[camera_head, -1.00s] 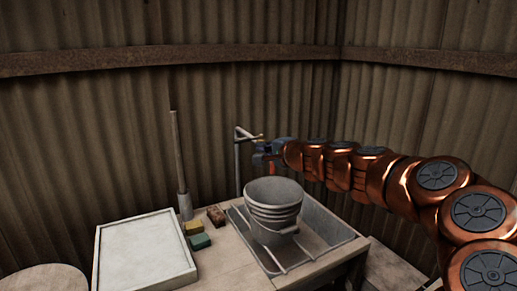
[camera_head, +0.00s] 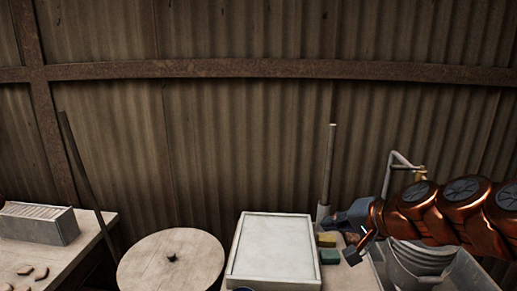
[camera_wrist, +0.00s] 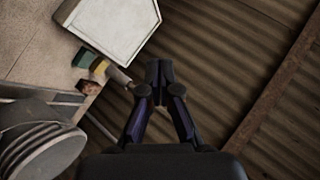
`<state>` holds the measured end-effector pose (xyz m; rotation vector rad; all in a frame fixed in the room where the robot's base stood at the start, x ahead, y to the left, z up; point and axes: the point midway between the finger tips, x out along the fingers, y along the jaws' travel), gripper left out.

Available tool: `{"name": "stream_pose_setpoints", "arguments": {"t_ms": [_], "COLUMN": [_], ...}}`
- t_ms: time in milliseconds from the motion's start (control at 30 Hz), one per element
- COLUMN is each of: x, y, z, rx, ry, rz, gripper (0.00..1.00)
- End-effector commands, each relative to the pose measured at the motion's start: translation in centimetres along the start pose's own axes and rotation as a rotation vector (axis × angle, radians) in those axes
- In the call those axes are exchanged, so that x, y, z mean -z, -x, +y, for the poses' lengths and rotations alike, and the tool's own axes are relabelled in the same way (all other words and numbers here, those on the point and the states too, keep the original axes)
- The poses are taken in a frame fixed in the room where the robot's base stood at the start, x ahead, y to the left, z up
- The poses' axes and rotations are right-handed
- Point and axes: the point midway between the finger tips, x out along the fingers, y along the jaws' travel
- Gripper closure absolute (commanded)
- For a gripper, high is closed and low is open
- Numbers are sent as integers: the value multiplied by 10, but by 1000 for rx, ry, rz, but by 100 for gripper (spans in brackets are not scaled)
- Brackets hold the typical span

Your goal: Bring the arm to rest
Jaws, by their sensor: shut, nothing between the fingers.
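My copper-coloured arm (camera_head: 440,210) reaches in from the right edge of the head view, stretched out to the left. My gripper (camera_wrist: 159,74) is shut and empty, with its dark fingertips together in the middle of the wrist view. In the head view it hangs in the air in front of the foot of a pole, by the right side of the white tray. Its fingertips are hard to make out there.
A grey bucket (camera_head: 420,262) stands in a sink below my arm, near a tap (camera_head: 389,168). A white tray (camera_head: 273,247), yellow and green sponges (camera_head: 329,256), a pole (camera_head: 328,165) and a round wooden top (camera_head: 172,262) are close by. A corrugated wall stands behind.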

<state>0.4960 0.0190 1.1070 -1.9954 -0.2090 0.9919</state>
Motion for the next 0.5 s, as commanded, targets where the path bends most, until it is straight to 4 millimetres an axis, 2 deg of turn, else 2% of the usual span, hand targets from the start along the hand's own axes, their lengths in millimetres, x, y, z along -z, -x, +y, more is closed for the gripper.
{"name": "stream_pose_setpoints", "arguments": {"t_ms": [33, 100, 167, 300, 400, 500], "x": [-30, -73, -107, -173, -204, -223], "y": [1, 2, 9, 42, 75, 107], "z": [-1, 11, 25, 70, 103, 132], "rx": [-51, -132, -208, -409, -552, -676], "ry": [67, 150, 217, 348, 412, 447], "rz": [-69, -174, -263, -456, -569, -656], "gripper": [100, 100, 100, 100, 100, 100]}}
